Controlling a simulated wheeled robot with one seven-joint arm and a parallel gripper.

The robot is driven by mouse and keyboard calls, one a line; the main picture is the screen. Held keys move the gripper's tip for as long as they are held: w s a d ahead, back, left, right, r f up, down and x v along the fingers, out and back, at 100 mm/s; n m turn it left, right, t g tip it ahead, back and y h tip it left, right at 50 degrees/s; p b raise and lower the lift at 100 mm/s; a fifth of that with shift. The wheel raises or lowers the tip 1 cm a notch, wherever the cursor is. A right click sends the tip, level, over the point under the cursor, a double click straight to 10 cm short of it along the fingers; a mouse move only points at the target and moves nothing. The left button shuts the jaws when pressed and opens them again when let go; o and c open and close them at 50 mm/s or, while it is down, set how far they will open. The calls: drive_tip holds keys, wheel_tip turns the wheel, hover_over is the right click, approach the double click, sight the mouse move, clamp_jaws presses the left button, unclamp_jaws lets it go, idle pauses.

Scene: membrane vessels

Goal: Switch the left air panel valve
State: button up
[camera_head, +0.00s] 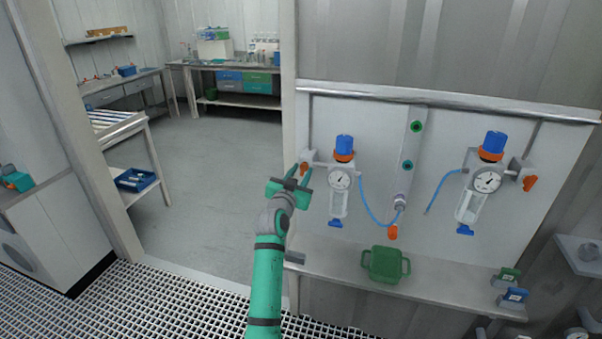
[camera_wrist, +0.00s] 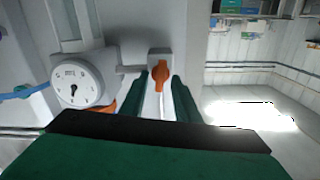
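The left air panel valve is a small orange handle (camera_head: 304,167) on a grey block, left of the left regulator (camera_head: 341,178) with its white gauge. In the wrist view the orange handle (camera_wrist: 160,73) stands upright between my finger tips, with the gauge (camera_wrist: 77,86) to its left. My green gripper (camera_head: 299,176) is open in front of the handle, one finger on each side in the picture. In the wrist view my gripper (camera_wrist: 160,92) shows a gap around the handle. I cannot tell how deep the handle sits between the fingers; its lower part is hard to make out.
A second regulator (camera_head: 484,180) with its own orange valve (camera_head: 529,183) is at the right. A blue hose (camera_head: 373,210) and central manifold lie between them. A shelf (camera_head: 340,275) below holds a green container (camera_head: 386,264). A doorway opens at left.

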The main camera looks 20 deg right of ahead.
drive_tip(key=shift+w+d, duration=0.1)
drive_tip(key=c, duration=0.7)
drive_tip(key=shift+o, duration=0.2)
